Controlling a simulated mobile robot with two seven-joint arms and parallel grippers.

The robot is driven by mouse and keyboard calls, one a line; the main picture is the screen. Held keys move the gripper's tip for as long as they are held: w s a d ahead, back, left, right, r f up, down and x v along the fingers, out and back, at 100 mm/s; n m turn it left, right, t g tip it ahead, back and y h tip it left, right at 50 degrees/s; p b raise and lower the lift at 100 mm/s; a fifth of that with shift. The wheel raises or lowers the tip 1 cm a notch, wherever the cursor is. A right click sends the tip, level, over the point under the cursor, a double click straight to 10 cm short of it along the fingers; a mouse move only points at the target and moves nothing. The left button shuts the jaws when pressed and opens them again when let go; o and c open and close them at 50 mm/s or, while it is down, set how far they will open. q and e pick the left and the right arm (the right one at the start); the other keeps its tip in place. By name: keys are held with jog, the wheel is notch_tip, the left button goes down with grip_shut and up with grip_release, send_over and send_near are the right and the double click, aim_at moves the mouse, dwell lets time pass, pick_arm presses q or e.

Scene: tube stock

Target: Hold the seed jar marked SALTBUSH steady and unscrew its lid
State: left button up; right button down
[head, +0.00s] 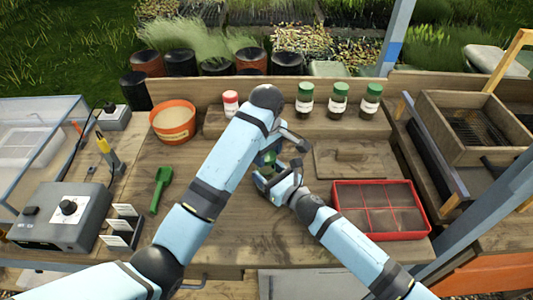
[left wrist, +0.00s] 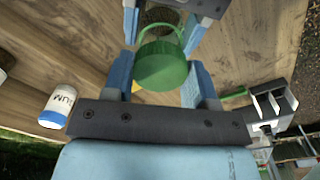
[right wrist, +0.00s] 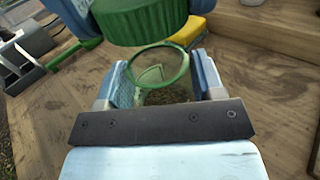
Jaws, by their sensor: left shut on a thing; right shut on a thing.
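A green lid (head: 270,157) is between the fingers of my left gripper (head: 266,158). It shows large in the left wrist view (left wrist: 162,66) and at the top of the right wrist view (right wrist: 140,18). My right gripper (head: 268,180) is shut on a clear glass jar (right wrist: 160,72) with a green-tinted rim. The jar's round mouth shows open in the right wrist view, with the lid apart from it. Dark contents show through the glass. The jar's label is hidden, so I cannot read SALTBUSH. In the head view the arms cover most of the jar.
Three green-lidded jars (head: 339,100) and a red-lidded jar (head: 231,104) stand at the back. A red divided tray (head: 427,233) is at right. An orange pot (head: 173,121), green scoop (head: 161,188) and grey device with a knob (head: 62,215) are at left.

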pick_arm(q)
notch_tip(320, 180, up, 3)
jog(key=shift+w+a+f, duration=0.1)
jog(key=shift+w+f, duration=0.05)
jog(key=shift+f, duration=0.05)
jog(key=shift+r, duration=0.5)
pick_arm(e)
jog(key=shift+c, duration=0.8)
grip_release()
